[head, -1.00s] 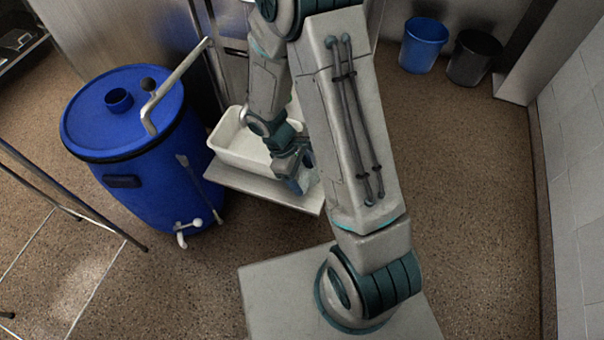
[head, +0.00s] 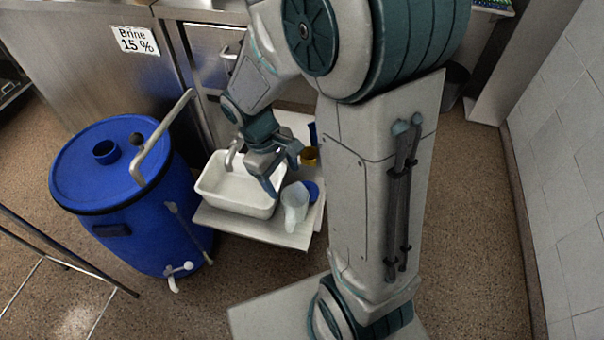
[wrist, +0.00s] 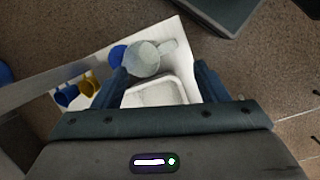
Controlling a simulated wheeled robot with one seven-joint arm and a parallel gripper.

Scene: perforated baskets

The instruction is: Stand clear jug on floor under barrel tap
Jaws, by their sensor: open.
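The clear jug (head: 295,204) stands on a pale low shelf (head: 291,239), at the right of a white basin, in the head view. It also shows in the wrist view (wrist: 142,60), its handle pointing right. My gripper (head: 282,174) is open and empty, above the basin's right side and behind the jug. In the wrist view the jug lies just beyond my gripper's spread fingers (wrist: 162,82), apart from them. The blue barrel (head: 130,195) stands on the floor at left. Its white tap (head: 178,271) is low on its front, with bare floor below.
The white basin (head: 232,205) sits on the shelf under a metal spout. Floor between barrel and shelf is clear.

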